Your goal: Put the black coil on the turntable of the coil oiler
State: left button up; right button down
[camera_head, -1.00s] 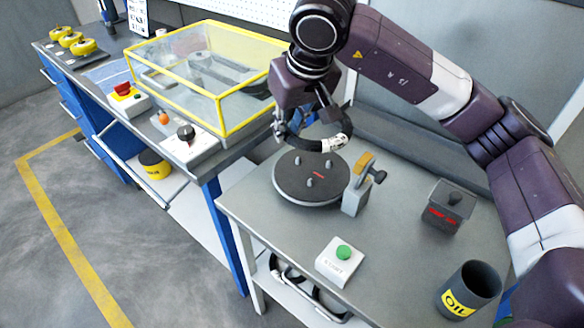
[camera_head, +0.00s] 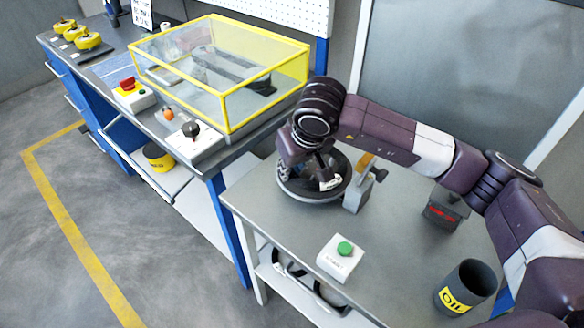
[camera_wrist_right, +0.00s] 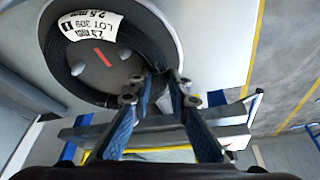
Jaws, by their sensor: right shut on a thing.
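The black coil (camera_wrist_right: 95,97) with a white label lies over the turntable in the right wrist view. Its ring surrounds the pegs and the red mark on the grey turntable (camera_wrist_right: 100,72). In the head view the coil (camera_head: 343,178) is low over the turntable (camera_head: 309,200), partly covered by my right arm. I cannot tell whether it rests fully on the plate. My right gripper (camera_wrist_right: 166,76) is shut on the coil's edge; it also shows in the head view (camera_head: 322,172). My left gripper is not in view.
An orange-topped lever block (camera_head: 357,190) stands just right of the turntable. A green start button box (camera_head: 340,258), an oil can (camera_head: 467,287) and a dark box (camera_head: 445,210) stand on the table. A yellow-framed clear case (camera_head: 225,75) is on the left bench.

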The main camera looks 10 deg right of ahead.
jog(key=c, duration=1.8)
grip_release()
jog(key=shift+r, duration=0.1)
jog(key=b+v, duration=0.1)
jog(key=v, duration=1.1)
jog(key=shift+s+b, duration=0.1)
jog(key=shift+b, duration=0.25)
